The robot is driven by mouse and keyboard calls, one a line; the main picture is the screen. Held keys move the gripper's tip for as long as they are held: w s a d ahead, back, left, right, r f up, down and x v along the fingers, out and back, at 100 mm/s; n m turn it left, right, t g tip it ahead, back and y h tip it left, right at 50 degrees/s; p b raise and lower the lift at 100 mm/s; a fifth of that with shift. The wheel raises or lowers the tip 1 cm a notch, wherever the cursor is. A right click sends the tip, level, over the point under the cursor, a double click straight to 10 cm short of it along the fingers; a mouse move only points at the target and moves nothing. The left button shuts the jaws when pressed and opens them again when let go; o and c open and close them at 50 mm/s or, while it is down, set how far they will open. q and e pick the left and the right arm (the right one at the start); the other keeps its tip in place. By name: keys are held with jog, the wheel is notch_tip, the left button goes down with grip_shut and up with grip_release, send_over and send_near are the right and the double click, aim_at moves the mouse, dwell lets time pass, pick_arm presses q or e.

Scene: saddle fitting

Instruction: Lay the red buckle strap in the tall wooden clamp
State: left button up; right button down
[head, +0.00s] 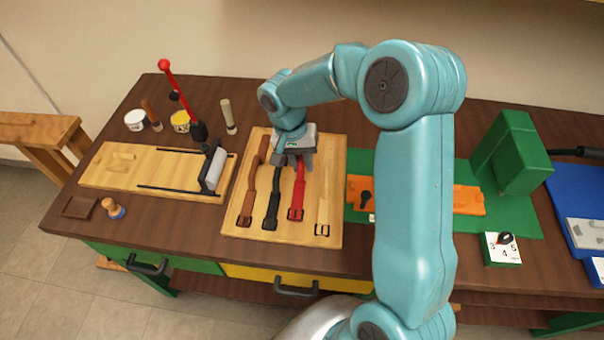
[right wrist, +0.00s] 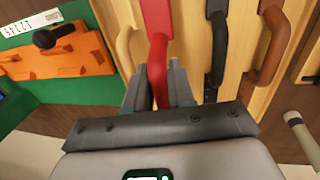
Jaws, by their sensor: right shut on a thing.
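The red buckle strap (head: 298,198) lies lengthwise on a pale wooden board (head: 335,165), its buckle toward the front edge. My right gripper (head: 298,158) is at the strap's far end. In the right wrist view the red strap (right wrist: 157,72) passes between the fingers of the right gripper (right wrist: 157,88), which is shut on it. I cannot tell whether that end is lifted. No tall wooden clamp can be made out for certain. My left gripper is not in view.
Brown (head: 249,195), black (head: 272,205) and cream (head: 323,212) straps lie beside the red one. A green mat (head: 500,215) with an orange block (head: 466,200) is at right. A wooden trestle (head: 40,130) is far left.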

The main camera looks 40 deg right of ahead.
aim_at(302, 159)
notch_tip(302, 159, up, 14)
jog(key=shift+s+f, duration=0.1)
jog(key=shift+s, duration=0.05)
